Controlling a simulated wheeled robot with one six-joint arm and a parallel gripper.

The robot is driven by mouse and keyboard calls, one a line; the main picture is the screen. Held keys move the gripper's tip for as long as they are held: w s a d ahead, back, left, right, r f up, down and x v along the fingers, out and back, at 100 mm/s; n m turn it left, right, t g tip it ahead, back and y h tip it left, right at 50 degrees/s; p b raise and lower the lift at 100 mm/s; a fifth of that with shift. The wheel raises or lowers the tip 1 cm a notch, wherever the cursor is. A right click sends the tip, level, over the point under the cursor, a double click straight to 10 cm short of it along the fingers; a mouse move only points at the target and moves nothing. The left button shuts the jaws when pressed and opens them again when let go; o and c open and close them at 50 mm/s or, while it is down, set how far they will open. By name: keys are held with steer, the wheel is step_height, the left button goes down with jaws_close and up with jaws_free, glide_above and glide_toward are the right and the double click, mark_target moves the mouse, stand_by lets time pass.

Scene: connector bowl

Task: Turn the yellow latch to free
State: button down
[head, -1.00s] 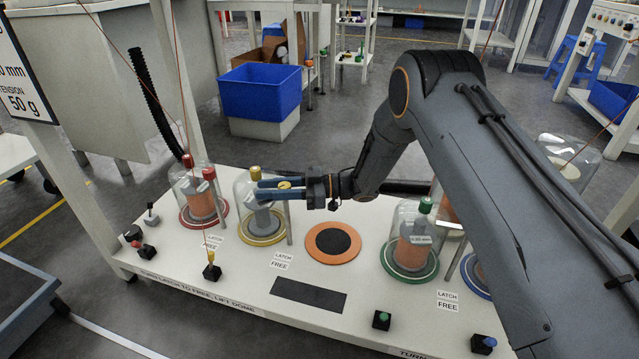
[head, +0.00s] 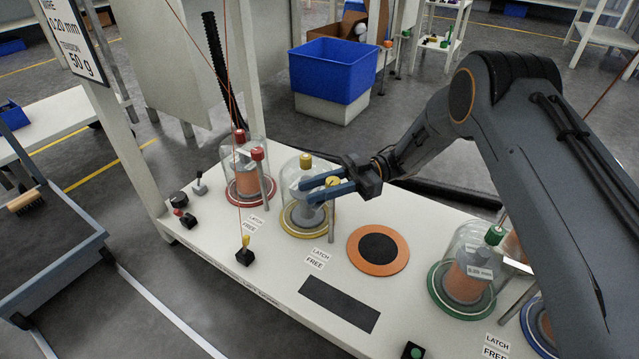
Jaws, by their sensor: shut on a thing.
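The yellow latch (head: 333,182) is a yellow knob on a thin grey post at the right side of a clear dome (head: 291,180). The dome has a yellow top knob (head: 305,160) and stands on a yellow-ringed base (head: 304,227). My gripper (head: 307,191) reaches in from the right. Its two blue fingers are shut on the yellow latch, with their tips in front of the dome. The fingers partly hide the latch, and I cannot tell which way it is turned. A LATCH / FREE label (head: 317,258) lies on the bench in front.
A red-topped dome (head: 240,170) stands just left, and a green-topped dome (head: 465,262) to the right, partly beside my arm. An orange disc with a black centre (head: 362,267) lies flat between. A thin orange wire (head: 229,90) hangs at the left. A black strip (head: 339,303) lies in front.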

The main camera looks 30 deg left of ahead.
steer(key=shift+a, duration=0.15)
steer(key=c, duration=1.4)
jaws_free()
steer(key=shift+w+d, duration=0.15)
steer(key=shift+d, duration=0.05)
steer(key=p+v, duration=0.1)
steer(key=v, duration=0.7)
steer(key=shift+p, duration=0.3)
